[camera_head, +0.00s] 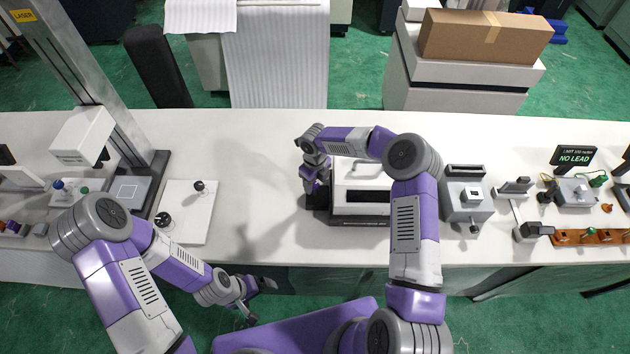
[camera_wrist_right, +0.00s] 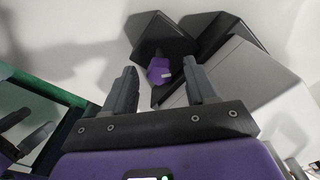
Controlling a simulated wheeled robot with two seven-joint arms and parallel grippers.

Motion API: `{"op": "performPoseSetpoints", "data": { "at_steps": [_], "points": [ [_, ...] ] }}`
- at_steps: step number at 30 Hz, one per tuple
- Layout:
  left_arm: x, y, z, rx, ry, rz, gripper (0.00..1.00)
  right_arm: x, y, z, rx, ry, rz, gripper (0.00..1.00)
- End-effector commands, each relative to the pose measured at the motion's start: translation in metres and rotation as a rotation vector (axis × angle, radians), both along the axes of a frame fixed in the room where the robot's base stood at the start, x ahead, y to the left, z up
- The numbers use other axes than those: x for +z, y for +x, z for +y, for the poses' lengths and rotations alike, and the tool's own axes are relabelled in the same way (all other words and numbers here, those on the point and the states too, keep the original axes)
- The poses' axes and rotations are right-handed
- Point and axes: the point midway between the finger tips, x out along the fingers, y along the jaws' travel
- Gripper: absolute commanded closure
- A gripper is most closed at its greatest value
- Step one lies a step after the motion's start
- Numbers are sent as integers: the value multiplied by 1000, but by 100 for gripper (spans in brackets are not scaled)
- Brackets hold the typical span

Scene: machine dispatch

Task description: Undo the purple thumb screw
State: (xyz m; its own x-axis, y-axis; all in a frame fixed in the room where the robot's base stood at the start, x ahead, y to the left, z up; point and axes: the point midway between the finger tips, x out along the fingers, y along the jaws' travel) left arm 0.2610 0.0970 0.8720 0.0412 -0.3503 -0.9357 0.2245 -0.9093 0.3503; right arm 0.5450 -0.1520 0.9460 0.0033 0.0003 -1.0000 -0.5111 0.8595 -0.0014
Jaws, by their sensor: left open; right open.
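The purple thumb screw (camera_wrist_right: 159,70) shows in the right wrist view against dark angular parts, beside a pale grey block. It appears between and beyond the fingertips of my right gripper (camera_wrist_right: 164,82), which is open and empty. I cannot tell how far away it is. In the head view my right gripper (camera_head: 314,188) hangs at the left side of a white machine (camera_head: 362,174) with a dark slot. The thumb screw is not distinguishable there. My left gripper (camera_head: 262,301) is open and empty, low in front of the table's front edge.
The white table (camera_head: 260,150) is clear left of the machine. A white plate with black knobs (camera_head: 187,228) and a column device (camera_head: 83,135) stand further left. A grey device (camera_head: 466,205) stands close to the machine's right, with small fixtures and a NO LEAD sign (camera_head: 573,157) beyond.

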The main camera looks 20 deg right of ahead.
Motion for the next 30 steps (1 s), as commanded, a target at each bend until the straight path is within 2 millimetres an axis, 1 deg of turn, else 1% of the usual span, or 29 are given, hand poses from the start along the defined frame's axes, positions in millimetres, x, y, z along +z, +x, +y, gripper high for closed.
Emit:
{"op": "performPoseSetpoints", "data": {
  "at_steps": [2,5,15,18,21,28,29,30],
  "points": [
    [0,0,0,0,0,0,2,0,0,0,0,0,1,43],
    [0,0,0,0,0,0,2,7,0,0,-1,-1,1,43],
    [1,0,0,0,0,0,2,61,0,0,-1,1,-2,43],
    [1,0,0,0,0,0,2,71,0,0,0,1,-1,43],
    [1,0,0,0,0,0,2,75,0,0,0,0,0,43],
    [1,0,0,0,0,0,2,76,0,0,0,0,0,43],
    [1,0,0,0,0,0,2,76,0,0,0,0,0,46],
    [1,0,0,0,0,0,2,75,0,0,-2,-1,1,53]
  ]
}}
